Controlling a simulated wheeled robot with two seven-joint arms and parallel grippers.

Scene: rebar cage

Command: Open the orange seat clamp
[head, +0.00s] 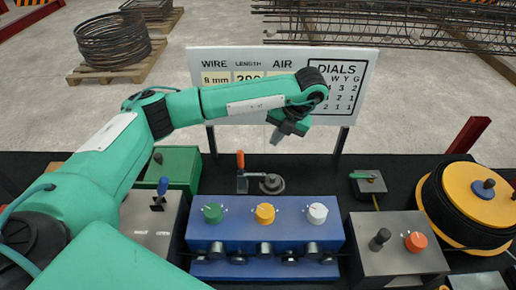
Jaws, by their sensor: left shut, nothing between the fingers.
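The orange seat clamp (240,159) stands behind the blue dial box, near the middle of the head view. Its orange lever points upright above a small grey metal base. A round grey metal seat (272,184) lies just right of the clamp. My left gripper (276,137) hangs above and to the right of the orange lever, apart from it. It is shut and empty, with its fingers pointing down. My right gripper is out of view.
The blue box (265,222) carries green, yellow and white dials. A blue-handled lever (162,187) and green box (172,168) are left. A green-handled clamp (368,182), a grey box with an orange knob (416,242) and a yellow reel (478,195) are right. A sign (212,58) stands behind.

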